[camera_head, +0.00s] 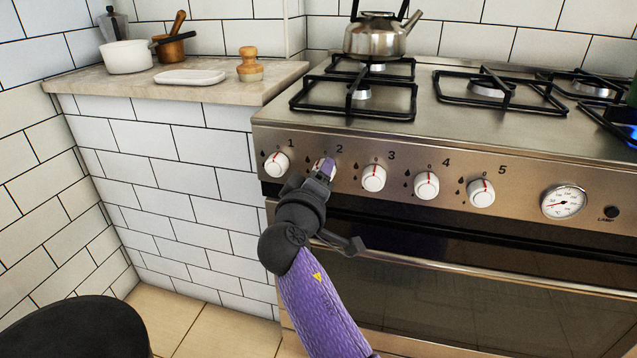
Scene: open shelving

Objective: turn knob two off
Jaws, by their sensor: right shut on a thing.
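Knob two (319,166) is a white round knob on the stove's steel front panel, under the number 2. My right gripper (325,170) is shut on knob two and covers much of it, so its red mark and exact angle are hard to see. My right arm comes up from the bottom of the picture. My left gripper does not show.
Knob one (276,164) sits close on the left and knob three (374,178) close on the right. The oven handle (480,278) runs below. A kettle (375,38) stands on a back burner. A blue flame (632,133) shows at the right edge.

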